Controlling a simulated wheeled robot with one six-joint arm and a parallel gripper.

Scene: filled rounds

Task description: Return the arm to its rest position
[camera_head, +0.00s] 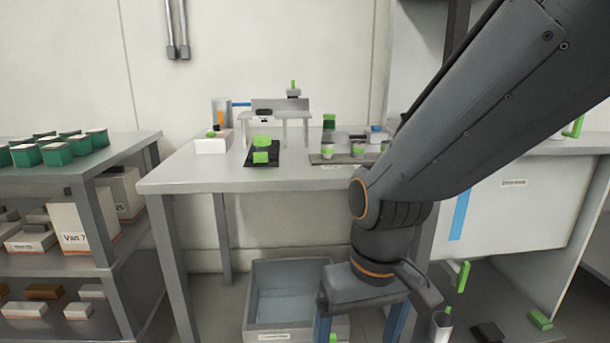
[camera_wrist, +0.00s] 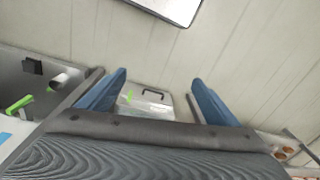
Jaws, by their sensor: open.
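My arm reaches in from the upper right of the head view and bends downward, in front of the workbench (camera_head: 190,176). My gripper (camera_head: 362,325) hangs low at the bottom of the head view, its blue fingers apart and cut off by the frame edge. In the wrist view my gripper (camera_wrist: 158,95) shows both blue fingers spread wide. Nothing is held between them.
A grey bin (camera_head: 257,328) stands on the floor just left of my gripper. A shelf (camera_head: 110,155) with green boxes is at left. The bench holds a white box (camera_head: 213,144), a small riser (camera_head: 281,118) and a tray with cups (camera_head: 322,158).

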